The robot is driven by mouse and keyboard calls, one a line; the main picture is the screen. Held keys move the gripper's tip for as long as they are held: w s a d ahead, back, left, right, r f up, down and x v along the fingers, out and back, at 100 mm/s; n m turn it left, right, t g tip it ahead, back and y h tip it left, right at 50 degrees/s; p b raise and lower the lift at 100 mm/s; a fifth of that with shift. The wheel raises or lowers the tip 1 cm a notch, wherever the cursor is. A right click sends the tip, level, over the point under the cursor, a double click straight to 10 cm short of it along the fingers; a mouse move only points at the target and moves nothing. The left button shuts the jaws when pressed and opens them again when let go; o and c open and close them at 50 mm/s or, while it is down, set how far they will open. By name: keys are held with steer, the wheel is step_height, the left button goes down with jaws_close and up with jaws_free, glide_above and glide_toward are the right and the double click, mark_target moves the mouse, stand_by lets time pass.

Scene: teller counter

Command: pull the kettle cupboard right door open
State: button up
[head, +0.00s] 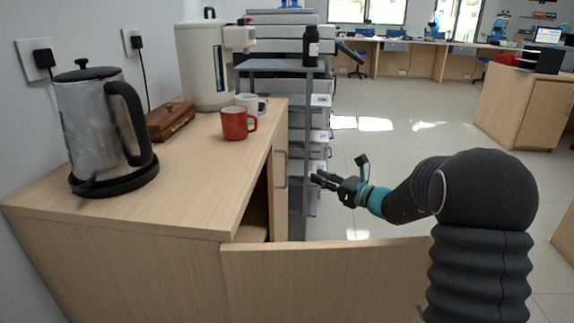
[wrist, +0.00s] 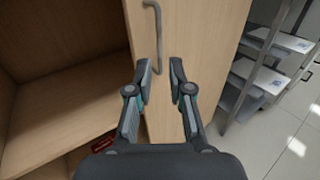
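The kettle cupboard (head: 190,230) stands at left, its front facing right in the head view. Its far door, the right one (head: 263,200), looks shut; a bar handle (head: 281,168) runs upright on it. In the wrist view this door (wrist: 200,40) fills the middle, with its handle (wrist: 157,40) near the top. My gripper (head: 318,180) is out in front of this door, apart from the handle. In the wrist view the fingers (wrist: 160,72) are open with nothing between them, and the handle's lower end lies just beyond the tips.
The near door (head: 320,270) stands open toward my arm; the shelved inside (wrist: 60,45) shows at left in the wrist view. A steel kettle (head: 95,130), red mug (head: 236,124) and wooden box (head: 171,121) sit on top. A grey rack (wrist: 265,80) stands close beyond the cupboard.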

steer(key=p+x, duration=0.1)
steer(key=x, duration=1.2)
steer(key=shift+a, duration=0.1)
jaws_close()
